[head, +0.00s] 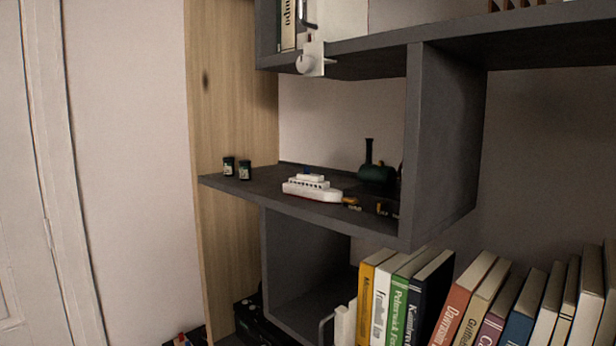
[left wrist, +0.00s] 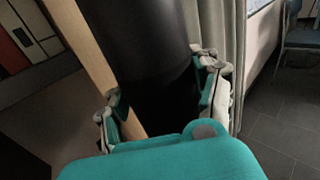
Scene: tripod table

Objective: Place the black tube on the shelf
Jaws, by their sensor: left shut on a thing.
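The black tube (left wrist: 145,45) is a thick, dark cylinder filling the upper middle of the left wrist view. My left gripper (left wrist: 163,92), with teal and grey fingers, is shut on it, one finger on each side. The tube's upper end is out of view and its lower part is hidden behind the gripper's teal body. The dark grey shelf (head: 262,195) is in the head view, with several boards and compartments. Neither gripper nor the tube is in the head view, so their place relative to the shelf does not show. My right gripper is not in view.
Several books (head: 400,300) fill the lower right. A wooden panel (head: 222,90) stands at left. A chair (left wrist: 299,38) shows in the wrist view.

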